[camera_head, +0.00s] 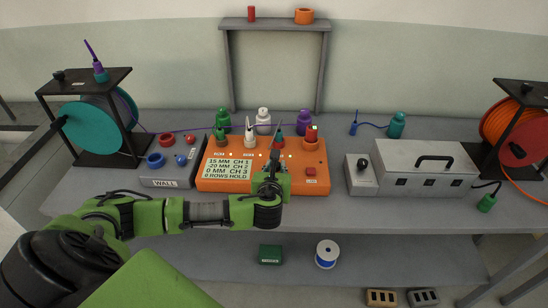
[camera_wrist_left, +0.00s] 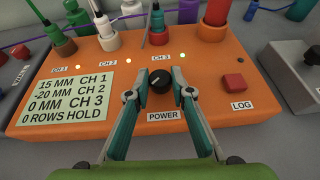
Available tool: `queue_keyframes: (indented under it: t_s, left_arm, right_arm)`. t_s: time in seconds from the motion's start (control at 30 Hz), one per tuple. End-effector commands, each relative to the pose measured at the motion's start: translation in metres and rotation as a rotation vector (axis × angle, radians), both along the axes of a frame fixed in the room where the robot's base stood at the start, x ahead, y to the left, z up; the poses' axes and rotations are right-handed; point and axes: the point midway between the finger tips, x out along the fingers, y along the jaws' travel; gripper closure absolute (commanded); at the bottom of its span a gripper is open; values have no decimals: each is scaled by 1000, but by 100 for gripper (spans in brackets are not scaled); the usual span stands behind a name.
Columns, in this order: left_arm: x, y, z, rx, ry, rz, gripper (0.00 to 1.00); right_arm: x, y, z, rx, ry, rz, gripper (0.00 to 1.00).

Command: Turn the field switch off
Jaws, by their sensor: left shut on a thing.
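The orange meter box (camera_head: 240,178) stands mid-bench. Its black round knob (camera_wrist_left: 160,80), labelled POWER, sits on the front right of its top face. My left gripper (camera_head: 272,172) is over this box; in the left wrist view its fingertips (camera_wrist_left: 161,88) are closed on the knob from both sides. No label reading "field" is legible. A grey box (camera_head: 363,182) to the right carries another black knob (camera_head: 362,163), apart from the gripper; its label is too small to read. My right gripper is not in view.
A red LOG button (camera_wrist_left: 233,82) is right of the gripper. Plugs stand along the meter's back edge, including a white one (camera_wrist_left: 107,37). A grey case (camera_head: 425,165) with a handle is at right. A teal reel (camera_head: 90,127) and an orange reel (camera_head: 505,128) flank the bench.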

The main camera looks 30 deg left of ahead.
Motion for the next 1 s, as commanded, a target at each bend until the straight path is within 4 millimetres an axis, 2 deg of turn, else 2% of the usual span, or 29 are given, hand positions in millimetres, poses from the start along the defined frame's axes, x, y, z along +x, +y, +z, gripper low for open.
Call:
queue_keyframes:
  t_s: [0.03,0.1,0.4,0.7,1.0]
  left_arm:
    - [1,-4,5,-6,1,46,100]
    - [2,-5,4,-6,1,112,100]
    - [5,-7,2,-3,2,398,100]
    - [8,-7,0,0,0,647,100]
    - [10,-6,-1,1,-1,793,100]
  right_arm:
    - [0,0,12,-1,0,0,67]
    - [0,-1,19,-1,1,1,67]
    - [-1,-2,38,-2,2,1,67]
    - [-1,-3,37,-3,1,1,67]
    - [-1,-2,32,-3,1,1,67]
